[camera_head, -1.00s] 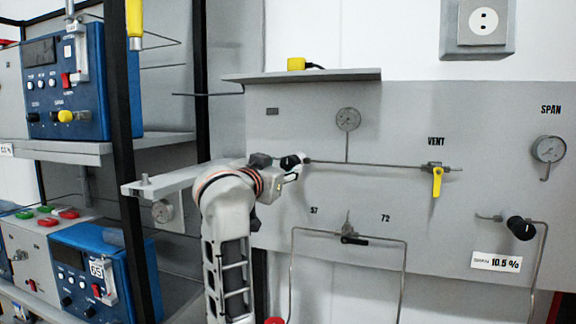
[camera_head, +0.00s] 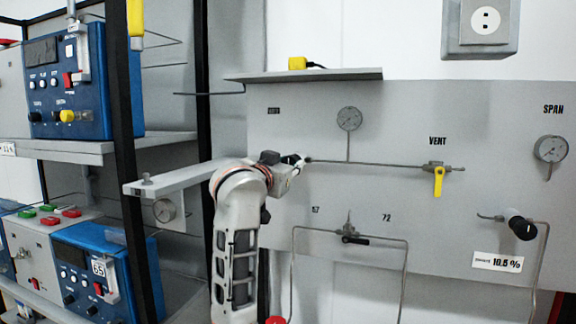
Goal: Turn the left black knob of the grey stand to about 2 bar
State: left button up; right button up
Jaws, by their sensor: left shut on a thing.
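The grey stand is an upright panel (camera_head: 400,120) with a gauge and thin pipe near its left side. The left black knob (camera_head: 290,160) sits at the left end of the horizontal pipe, mostly hidden by my gripper. My left gripper (camera_head: 296,164) is shut on this knob, its arm coming up from below. The gauge (camera_head: 348,119) above the pipe has a pale dial; its needle is too small to read. Another black knob (camera_head: 522,228) is at the panel's right, below a second gauge (camera_head: 550,149). My right gripper is not in view.
A yellow VENT valve handle (camera_head: 438,182) hangs from the pipe's right end. A small black valve (camera_head: 349,238) sits lower on the panel. A grey bar (camera_head: 165,183) and a black post (camera_head: 122,160) stand left of my arm, before shelves with blue boxes (camera_head: 68,80).

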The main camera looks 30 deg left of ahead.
pick_arm(q)
jog(key=shift+f+m, duration=0.2)
jog(key=shift+m, duration=14.8)
jog(key=o, duration=1.1)
